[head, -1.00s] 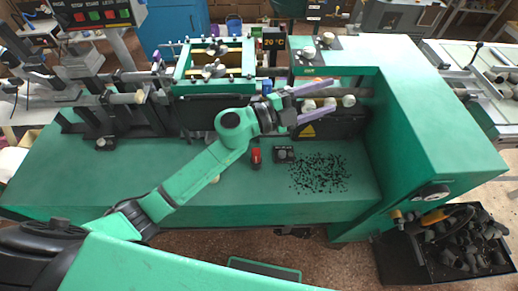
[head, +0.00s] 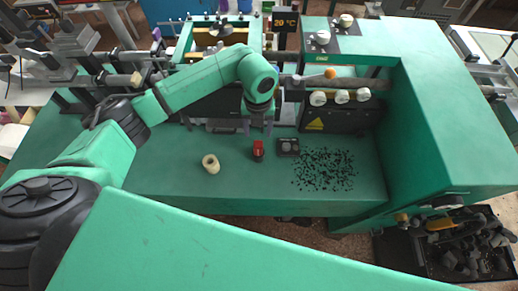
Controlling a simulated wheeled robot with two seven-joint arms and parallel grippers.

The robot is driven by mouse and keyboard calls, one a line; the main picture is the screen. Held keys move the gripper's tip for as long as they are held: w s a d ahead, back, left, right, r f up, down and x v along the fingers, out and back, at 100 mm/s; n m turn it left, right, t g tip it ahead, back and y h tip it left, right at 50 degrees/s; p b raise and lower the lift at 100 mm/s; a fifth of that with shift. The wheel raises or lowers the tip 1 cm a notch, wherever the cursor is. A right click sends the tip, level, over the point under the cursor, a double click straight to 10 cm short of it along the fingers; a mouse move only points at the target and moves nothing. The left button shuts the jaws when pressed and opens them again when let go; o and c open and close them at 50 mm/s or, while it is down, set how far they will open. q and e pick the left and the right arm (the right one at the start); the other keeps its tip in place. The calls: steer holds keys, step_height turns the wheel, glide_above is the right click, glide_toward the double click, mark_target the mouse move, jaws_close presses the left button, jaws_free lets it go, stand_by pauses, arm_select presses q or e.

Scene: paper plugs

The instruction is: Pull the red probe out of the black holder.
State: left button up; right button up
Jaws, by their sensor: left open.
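The red probe (head: 258,147) stands upright on the green bench top, near the middle of the view. Its dark lower part looks like the black holder (head: 258,158), small and hard to make out. My left gripper (head: 258,130) points down just behind and above the red probe, its two purple fingers spread apart. It is open, and I see nothing between the fingers. I cannot tell whether the fingertips touch the probe. My right gripper is not in view.
Black scraps (head: 325,169) cover the bench at right. The bench front is clear.

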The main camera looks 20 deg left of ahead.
mark_target(258, 144)
arm_select(q)
step_height(258, 144, down, 3)
steer(key=shift+f+b, duration=0.15)
steer(key=shift+b, duration=0.5)
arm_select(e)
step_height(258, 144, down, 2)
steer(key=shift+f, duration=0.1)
arm_select(q)
steer(key=shift+f+b, duration=1.75)
steer(key=shift+f, duration=0.25)
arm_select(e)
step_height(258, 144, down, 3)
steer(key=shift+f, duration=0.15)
arm_select(q)
jaws_close()
steer(key=shift+r, duration=0.1)
